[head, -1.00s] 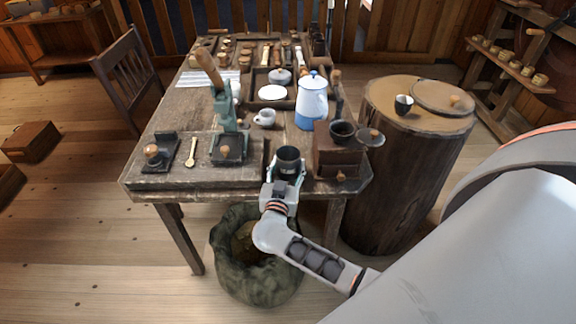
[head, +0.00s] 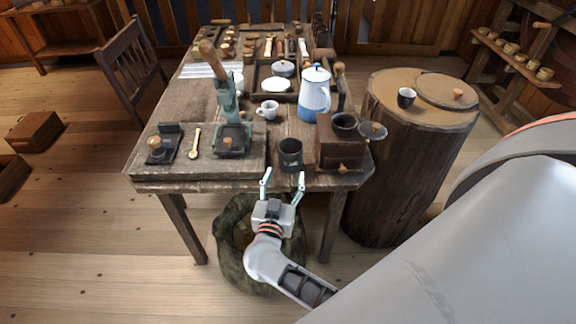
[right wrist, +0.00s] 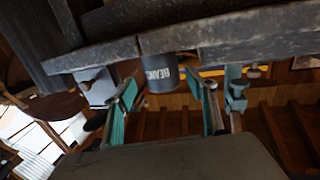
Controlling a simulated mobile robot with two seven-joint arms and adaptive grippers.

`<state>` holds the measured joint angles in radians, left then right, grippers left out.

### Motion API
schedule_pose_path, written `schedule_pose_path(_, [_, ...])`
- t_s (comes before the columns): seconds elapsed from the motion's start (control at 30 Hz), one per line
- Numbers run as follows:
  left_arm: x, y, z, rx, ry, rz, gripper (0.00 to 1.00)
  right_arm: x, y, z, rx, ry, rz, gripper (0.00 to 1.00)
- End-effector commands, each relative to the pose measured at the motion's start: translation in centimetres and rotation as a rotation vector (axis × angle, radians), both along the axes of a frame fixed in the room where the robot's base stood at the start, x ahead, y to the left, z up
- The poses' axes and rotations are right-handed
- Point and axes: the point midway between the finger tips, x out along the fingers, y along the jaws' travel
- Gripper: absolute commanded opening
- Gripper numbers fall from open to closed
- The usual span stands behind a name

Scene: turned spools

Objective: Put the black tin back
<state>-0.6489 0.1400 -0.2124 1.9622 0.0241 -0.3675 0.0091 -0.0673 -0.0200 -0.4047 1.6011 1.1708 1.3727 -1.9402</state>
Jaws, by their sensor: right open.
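The black tin (head: 290,154) stands upright on the front part of the wooden table (head: 213,178), just left of the coffee grinder. In the right wrist view the tin (right wrist: 160,73) shows pale lettering that seems to read "BEANS". My right gripper (head: 283,180) is open and empty, just in front of the table's front edge, with the tin beyond its fingertips. In the right wrist view the open fingers (right wrist: 164,92) frame the tin with a gap. My left gripper is not in view.
The wooden grinder (head: 333,150) stands close to the tin's right. A green press (head: 229,115), white cup (head: 267,110) and blue-white pot (head: 314,95) stand nearby. A sack (head: 232,240) is below the front edge. A round stump (head: 410,160) stands at right.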

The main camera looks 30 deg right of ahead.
Motion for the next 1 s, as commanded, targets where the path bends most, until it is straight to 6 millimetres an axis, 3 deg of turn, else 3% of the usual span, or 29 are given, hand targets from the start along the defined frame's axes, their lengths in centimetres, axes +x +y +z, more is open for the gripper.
schedule_pose_path(0.13, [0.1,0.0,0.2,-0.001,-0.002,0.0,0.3,-1.4,1.3,0.1,0.001,0.001,0.0,0.56])
schedule_pose_path(0.37, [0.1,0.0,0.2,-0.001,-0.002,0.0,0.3,-1.9,2.2,1.3,-0.034,-0.06,0.062,0.56])
schedule_pose_path(0.47, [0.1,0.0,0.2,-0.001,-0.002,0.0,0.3,-1.9,3.5,3.1,-0.082,-0.149,0.19,0.56])
schedule_pose_path(0.63, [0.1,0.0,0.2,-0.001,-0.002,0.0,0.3,-2.9,8.5,4.3,-0.142,-0.222,0.537,0.56])
schedule_pose_path(0.73, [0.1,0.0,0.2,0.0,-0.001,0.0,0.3,-4.5,11.7,2.6,-0.14,-0.169,0.74,0.56])
schedule_pose_path(0.83, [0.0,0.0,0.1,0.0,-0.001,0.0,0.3,-6.9,14.1,-0.8,-0.116,-0.043,0.911,0.56])
schedule_pose_path(0.9, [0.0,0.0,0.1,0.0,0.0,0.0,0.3,-9.0,14.9,-3.8,-0.088,0.078,0.996,0.56])
schedule_pose_path(1.0, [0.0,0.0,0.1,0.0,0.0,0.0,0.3,-12.3,14.5,-8.2,-0.05,0.263,1.058,0.56])
